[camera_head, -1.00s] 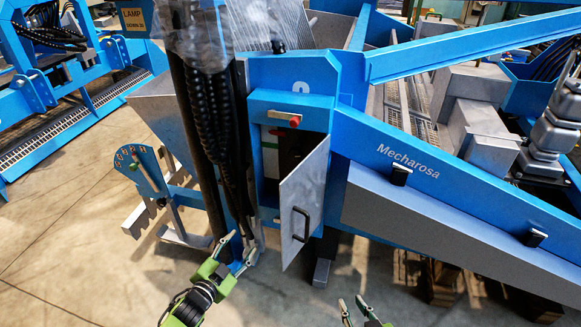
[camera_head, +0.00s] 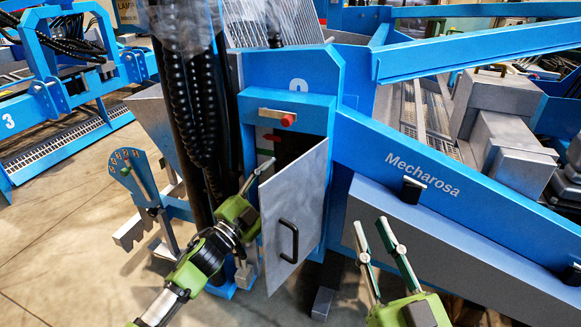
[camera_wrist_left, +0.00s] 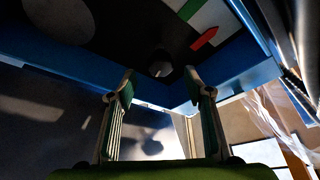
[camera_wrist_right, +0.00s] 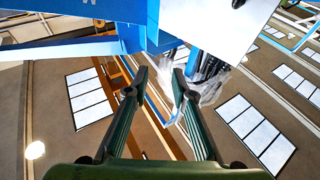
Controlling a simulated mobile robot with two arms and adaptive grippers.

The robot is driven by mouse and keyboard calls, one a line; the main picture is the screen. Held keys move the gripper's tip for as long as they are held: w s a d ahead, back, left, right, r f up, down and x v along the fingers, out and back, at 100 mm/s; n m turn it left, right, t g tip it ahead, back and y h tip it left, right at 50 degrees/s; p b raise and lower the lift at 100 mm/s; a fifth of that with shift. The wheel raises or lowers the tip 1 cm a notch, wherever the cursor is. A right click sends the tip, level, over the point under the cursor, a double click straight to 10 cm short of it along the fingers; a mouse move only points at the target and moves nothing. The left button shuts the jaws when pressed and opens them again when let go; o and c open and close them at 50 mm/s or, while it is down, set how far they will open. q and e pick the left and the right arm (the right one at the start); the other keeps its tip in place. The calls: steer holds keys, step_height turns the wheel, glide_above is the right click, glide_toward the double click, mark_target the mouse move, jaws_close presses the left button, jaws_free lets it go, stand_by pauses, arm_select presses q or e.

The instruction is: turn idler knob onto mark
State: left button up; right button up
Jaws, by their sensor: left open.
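In the left wrist view a small dark round knob (camera_wrist_left: 160,68) shows between and beyond the fingertips of my left gripper (camera_wrist_left: 162,85). It looks like the idler knob, but shadow hides its details. Above it are a red pointer (camera_wrist_left: 204,38) and a green and white scale (camera_wrist_left: 207,14); I cannot make out the mark. In the head view my left gripper (camera_head: 254,182) is at the opening of the blue cabinet (camera_head: 292,72), left of the door. It is open and empty. My right gripper (camera_head: 370,221) is open and empty, right of the door.
The grey cabinet door (camera_head: 296,210) with a black handle (camera_head: 289,241) stands ajar beside my left gripper. A red button (camera_head: 288,120) sits above the opening. Black hoses (camera_head: 199,110) hang to its left. A lever with a blue dial plate (camera_head: 131,174) stands further left.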

mark_target(292, 160)
arm_select(q)
steer(key=b+x, duration=0.1)
steer(key=x, duration=0.5)
arm_select(e)
steer(key=s+r+t+y, duration=0.1)
steer(key=s+r+t, duration=0.3)
steer(key=r, duration=0.3)
steer(key=shift+y, duration=0.3)
steer(key=shift+d, duration=0.1)
arm_select(q)
steer(key=c, duration=1.1)
